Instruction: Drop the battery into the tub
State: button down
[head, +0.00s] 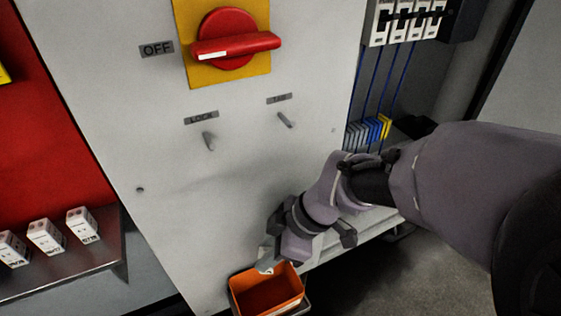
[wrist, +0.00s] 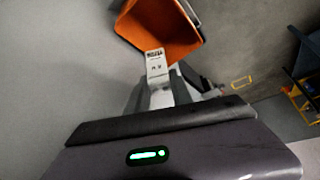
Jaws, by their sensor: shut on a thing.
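My gripper (head: 268,256) points down at the front of the grey cabinet panel, close above the orange tub (head: 240,297). It is shut on the battery, a small white block (wrist: 156,64) with dark print, which sticks out beyond the fingers in the wrist view. In the head view only a pale end of the battery (head: 265,268) shows, over the tub's back rim. In the wrist view the tub (wrist: 143,30) lies just beyond the battery, its open inside facing me. The tub's visible inside looks empty; part of it is hidden.
A red rotary handle (head: 236,46) on a yellow plate and two small pegs (head: 209,140) stick out of the panel. Several white boxes (head: 46,236) stand on a metal shelf (head: 75,275) at left. An open bay with blue wires (head: 385,80) is at right.

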notch_tip(320, 180, down, 2)
jog(key=shift+f+b, duration=0.1)
jog(key=shift+b, duration=0.25)
jog(key=c, duration=1.1)
grip_release()
jog(key=shift+o, duration=0.2)
jog(key=p+v, duration=0.7)
jog(key=v, duration=1)
jog(key=shift+r, duration=0.35)
jog(key=s+d+r+m+t+h+b, duration=0.1)
jog(key=s+d+m+t+h, duration=0.3)
jog(key=m, duration=1.8)
jog(key=s+d+t, duration=0.2)
jog(key=s+d, duration=0.1)
jog(key=shift+s+d+m, duration=0.2)
jog(key=shift+d+m, duration=0.05)
jog(key=shift+m, duration=0.05)
